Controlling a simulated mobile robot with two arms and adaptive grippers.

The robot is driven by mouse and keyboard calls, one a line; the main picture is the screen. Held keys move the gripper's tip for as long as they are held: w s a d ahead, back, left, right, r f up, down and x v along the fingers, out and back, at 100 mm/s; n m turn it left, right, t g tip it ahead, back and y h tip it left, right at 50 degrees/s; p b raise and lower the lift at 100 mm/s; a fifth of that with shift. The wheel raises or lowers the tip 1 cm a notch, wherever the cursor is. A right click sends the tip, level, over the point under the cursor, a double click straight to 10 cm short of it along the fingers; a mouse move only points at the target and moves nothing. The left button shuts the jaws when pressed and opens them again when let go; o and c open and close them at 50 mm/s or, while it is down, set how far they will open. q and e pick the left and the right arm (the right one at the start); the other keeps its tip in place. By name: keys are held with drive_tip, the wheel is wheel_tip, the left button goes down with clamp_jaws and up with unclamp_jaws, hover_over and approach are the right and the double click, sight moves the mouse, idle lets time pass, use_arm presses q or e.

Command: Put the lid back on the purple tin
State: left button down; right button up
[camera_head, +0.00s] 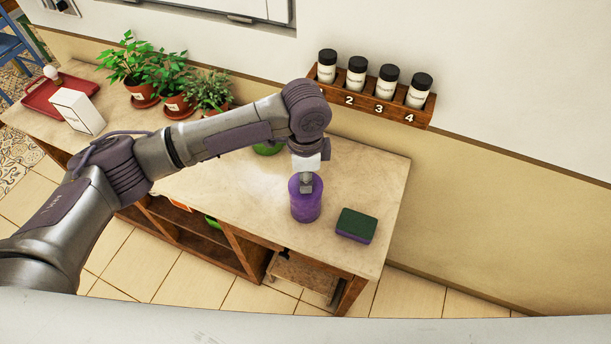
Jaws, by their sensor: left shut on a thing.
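The purple tin (305,208) stands upright on the counter, left of a green and purple sponge. My left gripper (306,186) points down at the top of the tin and is shut on the purple lid (296,184). The lid is at the top of the tin, in line with it. The gripper covers much of the lid, and I cannot tell whether it is fully seated or slightly above the rim. My right gripper is not in view.
The sponge (356,225) lies right of the tin. A green item (267,149) shows partly behind my left arm. Potted plants (172,80), a white box (77,111) and a red tray (42,95) stand at the left. A wall rack (345,97) holds black-capped jars.

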use_arm(q)
drive_tip(key=shift+f+p, duration=0.15)
drive_tip(key=shift+p, duration=0.25)
drive_tip(key=shift+p, duration=0.5)
idle(0.7)
idle(0.3)
drive_tip(key=shift+c, duration=2.2)
unclamp_jaws()
drive_tip(key=shift+r+p, duration=3.55)
drive_tip(key=shift+p, duration=0.4)
